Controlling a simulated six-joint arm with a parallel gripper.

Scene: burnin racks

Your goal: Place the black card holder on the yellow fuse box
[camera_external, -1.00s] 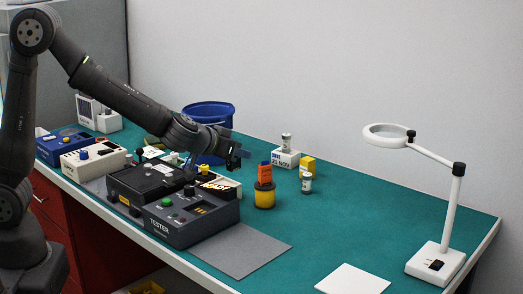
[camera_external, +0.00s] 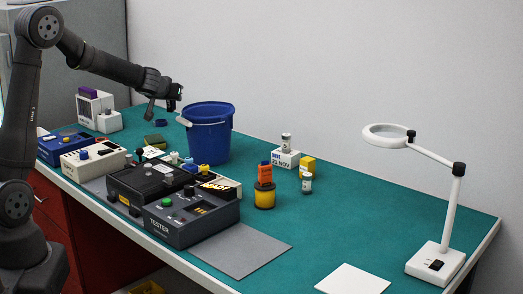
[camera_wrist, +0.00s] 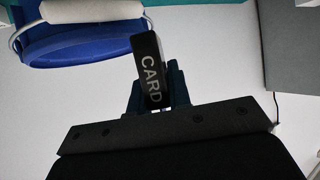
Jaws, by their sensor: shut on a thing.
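My gripper (camera_external: 174,99) is shut on the black card holder and holds it up in the air, at the upper left of the blue bucket. In the wrist view the card holder (camera_wrist: 150,70) is a narrow black piece with "CARD" in pale letters, standing out between my gripper's fingers (camera_wrist: 155,92). In the external view it cannot be told apart from the dark gripper.
The blue bucket (camera_external: 209,140) stands close to my gripper; it also shows in the wrist view (camera_wrist: 80,45). A yellow-and-black pot (camera_external: 264,199) with an orange piece on top, a small jar (camera_external: 306,184) and a magnifier lamp (camera_external: 449,210) stand further right. The bench's right middle is clear.

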